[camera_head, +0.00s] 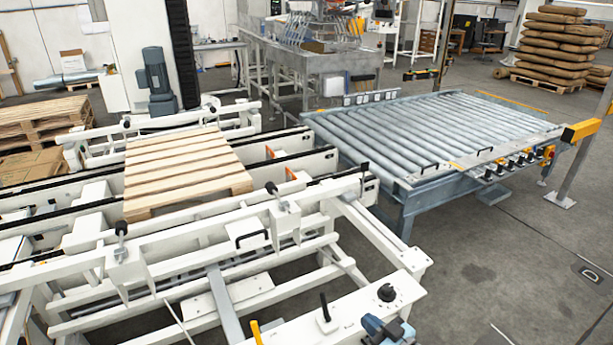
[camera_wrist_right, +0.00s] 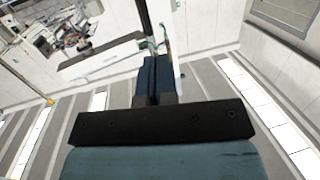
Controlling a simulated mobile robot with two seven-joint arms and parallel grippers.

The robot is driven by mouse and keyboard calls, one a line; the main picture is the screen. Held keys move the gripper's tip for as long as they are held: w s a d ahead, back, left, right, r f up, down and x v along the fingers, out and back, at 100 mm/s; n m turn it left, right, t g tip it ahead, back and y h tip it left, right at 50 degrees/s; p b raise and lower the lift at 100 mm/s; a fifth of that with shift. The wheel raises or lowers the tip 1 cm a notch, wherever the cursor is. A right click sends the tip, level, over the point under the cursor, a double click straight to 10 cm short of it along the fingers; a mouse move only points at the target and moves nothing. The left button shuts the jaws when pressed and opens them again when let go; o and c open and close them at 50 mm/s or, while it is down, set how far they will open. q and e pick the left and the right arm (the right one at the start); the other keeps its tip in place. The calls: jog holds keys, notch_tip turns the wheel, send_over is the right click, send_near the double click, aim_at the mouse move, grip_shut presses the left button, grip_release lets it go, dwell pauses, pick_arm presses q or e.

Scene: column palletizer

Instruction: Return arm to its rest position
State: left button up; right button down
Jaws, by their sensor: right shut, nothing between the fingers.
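My right gripper (camera_head: 386,329) shows at the bottom edge of the head view, as a small blue and dark shape in front of the white conveyor frame. Most of my right arm is cut off below the picture. In the right wrist view the gripper's two blue fingers (camera_wrist_right: 156,77) stand side by side above a black bar, shut with nothing between them. My left gripper is not in view.
A wooden pallet (camera_head: 183,172) lies on the white conveyor frame (camera_head: 215,240). A grey roller conveyor (camera_head: 430,130) stands to its right. A control panel with a black knob (camera_head: 387,292) is close to my right gripper. Bare floor (camera_head: 500,260) is open at the right.

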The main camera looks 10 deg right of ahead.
jog(key=s+r+m+g+h+p, duration=0.1)
jog(key=s+p, duration=0.3)
jog(key=s, duration=0.7)
jog(key=s+a+r+m+g+h+p, duration=0.1)
jog(key=s+h+p, duration=0.3)
jog(key=s, duration=0.6)
jog(key=shift+s+a+m+g+h+p, duration=0.2)
jog(key=shift+s+m+g+h+p, duration=0.15)
jog(key=shift+m+g+p, duration=0.35)
jog(key=shift+r, duration=0.1)
